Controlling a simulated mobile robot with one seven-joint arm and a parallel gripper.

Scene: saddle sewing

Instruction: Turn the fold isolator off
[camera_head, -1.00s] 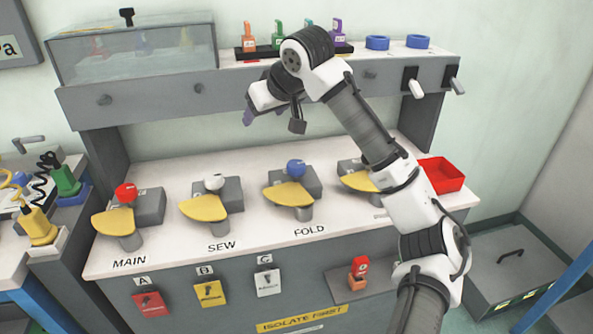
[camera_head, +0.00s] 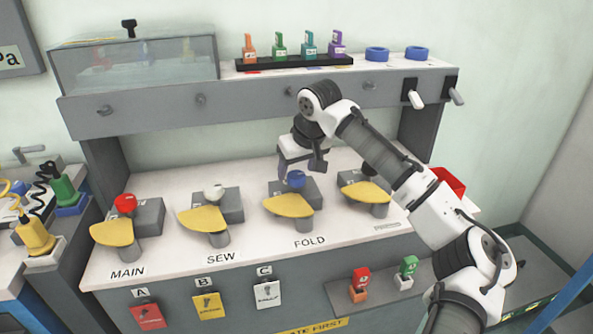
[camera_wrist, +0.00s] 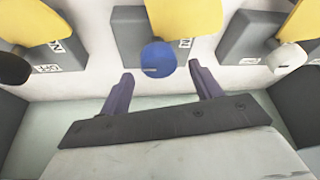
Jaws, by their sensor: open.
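The fold isolator (camera_head: 292,199) is a grey block with a blue knob (camera_head: 296,178) and a yellow fan-shaped plate (camera_head: 288,206), standing behind the FOLD label (camera_head: 309,242). My gripper (camera_head: 300,172) is just behind and above the blue knob in the head view. In the wrist view the blue knob (camera_wrist: 158,58) sits ahead of my open gripper (camera_wrist: 160,84), roughly between its two purple fingers. The gripper holds nothing, and the knob looks just beyond the fingertips; I cannot tell the exact gap.
Similar isolators with a red knob (camera_head: 125,203), a white knob (camera_head: 215,192) and a black knob (camera_head: 369,169) stand along the bench. A shelf with coloured tags (camera_head: 295,62) runs above. A red tray (camera_head: 448,180) lies at the right, partly behind my arm.

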